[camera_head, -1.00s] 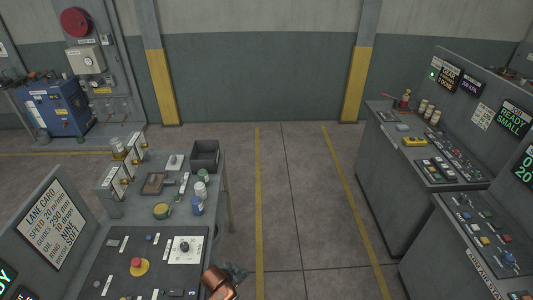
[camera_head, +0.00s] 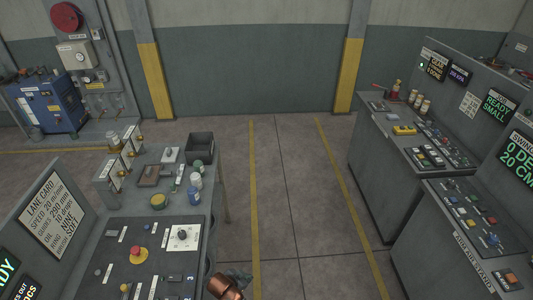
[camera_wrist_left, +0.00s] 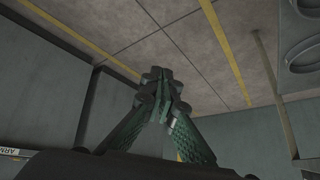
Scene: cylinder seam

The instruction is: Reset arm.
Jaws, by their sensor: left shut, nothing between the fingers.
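My left arm shows as a copper-coloured link at the bottom middle of the head view, beside the right edge of the left console. My left gripper (camera_head: 240,276) is a dark shape just beyond that link, partly cut off and hard to make out there. In the left wrist view the left gripper (camera_wrist_left: 160,76) has its two green-grey fingers closed together at the tips. Nothing is held between them. Beyond the tips is bare floor. My right gripper is in neither view.
The left console (camera_head: 112,250) carries a red emergency button (camera_head: 139,254) and a rotary knob (camera_head: 182,235). Behind it, a bench holds a dark bin (camera_head: 200,148) and a blue can (camera_head: 193,196). Right consoles (camera_head: 374,180) carry displays and buttons. The floor (camera_head: 300,190) between is clear.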

